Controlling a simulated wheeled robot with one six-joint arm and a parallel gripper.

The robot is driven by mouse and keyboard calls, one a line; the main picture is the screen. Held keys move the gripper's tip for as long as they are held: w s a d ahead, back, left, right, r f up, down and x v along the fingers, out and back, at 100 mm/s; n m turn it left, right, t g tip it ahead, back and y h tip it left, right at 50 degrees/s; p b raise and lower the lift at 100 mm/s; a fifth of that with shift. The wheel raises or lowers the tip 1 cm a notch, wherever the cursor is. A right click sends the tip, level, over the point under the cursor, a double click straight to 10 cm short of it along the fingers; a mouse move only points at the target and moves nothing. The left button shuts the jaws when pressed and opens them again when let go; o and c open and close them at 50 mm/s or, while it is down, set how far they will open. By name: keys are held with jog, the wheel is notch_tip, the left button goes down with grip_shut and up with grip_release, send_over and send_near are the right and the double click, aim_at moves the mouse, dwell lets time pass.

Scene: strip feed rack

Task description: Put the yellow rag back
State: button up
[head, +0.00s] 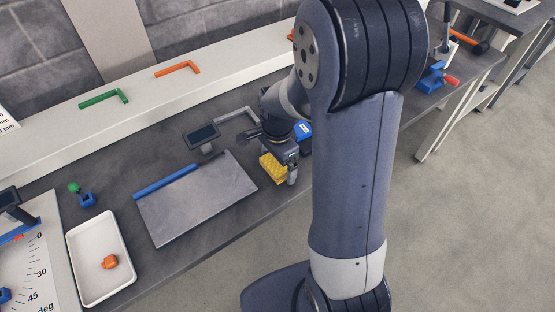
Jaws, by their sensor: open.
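The yellow rag (270,168) is a small, textured yellow block shape beside the right end of the grey plate on the dark bench. My gripper (289,179) is down at the rag's right side, open. The rag is partly hidden by the gripper, and I cannot tell whether it lies between the fingers or only beside them. I also cannot tell whether the fingers touch it. My arm comes down from the upper middle and hides the bench to the right of the gripper.
The grey plate (205,207) has a blue bar (166,182) along its back edge. A white tray (85,279) holds an orange piece (110,262). A blue vise (431,79) stands far right.

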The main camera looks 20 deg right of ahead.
aim_at(277, 163)
notch_tip(277, 163, up, 12)
jog(key=shift+r+p, duration=0.15)
jog(key=shift+p, duration=0.2)
